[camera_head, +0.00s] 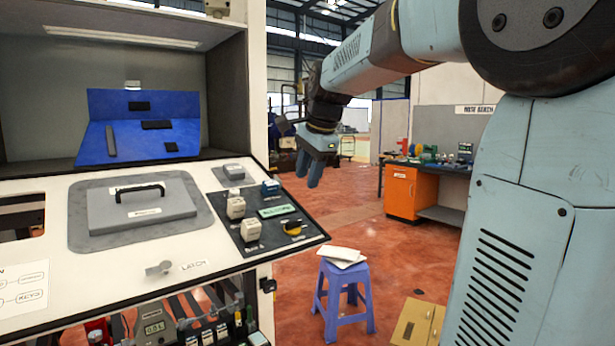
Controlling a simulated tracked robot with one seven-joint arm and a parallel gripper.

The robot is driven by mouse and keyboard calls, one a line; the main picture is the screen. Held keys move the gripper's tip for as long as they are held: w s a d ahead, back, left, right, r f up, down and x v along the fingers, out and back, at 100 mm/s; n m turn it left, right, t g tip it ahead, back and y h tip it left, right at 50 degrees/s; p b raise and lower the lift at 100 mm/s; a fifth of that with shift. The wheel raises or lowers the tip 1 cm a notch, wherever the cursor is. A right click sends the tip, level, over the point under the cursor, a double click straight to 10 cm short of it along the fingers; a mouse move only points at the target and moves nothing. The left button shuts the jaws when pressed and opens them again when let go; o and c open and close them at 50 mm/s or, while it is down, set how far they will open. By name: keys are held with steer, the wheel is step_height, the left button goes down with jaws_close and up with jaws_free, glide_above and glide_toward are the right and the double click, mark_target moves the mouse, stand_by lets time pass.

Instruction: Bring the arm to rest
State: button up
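My arm, light blue-grey with dark joints, reaches from the right side across the top of the view and bends down near the middle. My gripper (312,172) hangs at its end with blue fingers pointing down. It is in the air, to the right of the dispenser cabinet and apart from its sloping panel (225,255). The fingers are small and close together here, so I cannot tell whether they are open or shut. No held thing shows below them.
The panel carries a grey lid with a black handle (140,188), a latch knob (158,268) and several switches. A purple stool (342,295) bears white papers (344,254). An orange-sided bench (410,193) stands behind. Red floor lies open between.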

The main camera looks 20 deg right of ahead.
steer(key=s+f+n, duration=0.4)
steer(key=s+n, duration=0.1)
steer(key=s, duration=0.3)
steer(key=s+a+f+n+t, duration=0.1)
steer(key=s+f+n, duration=0.3)
steer(key=s, duration=0.4)
steer(key=s+f+n+h, duration=0.1)
steer(key=s+f+n, duration=0.4)
steer(key=s, duration=0.2)
steer(key=shift+s+a+n, duration=0.25)
steer(key=shift+s+n, duration=0.05)
steer(key=shift+s, duration=0.1)
steer(key=shift+f, duration=0.1)
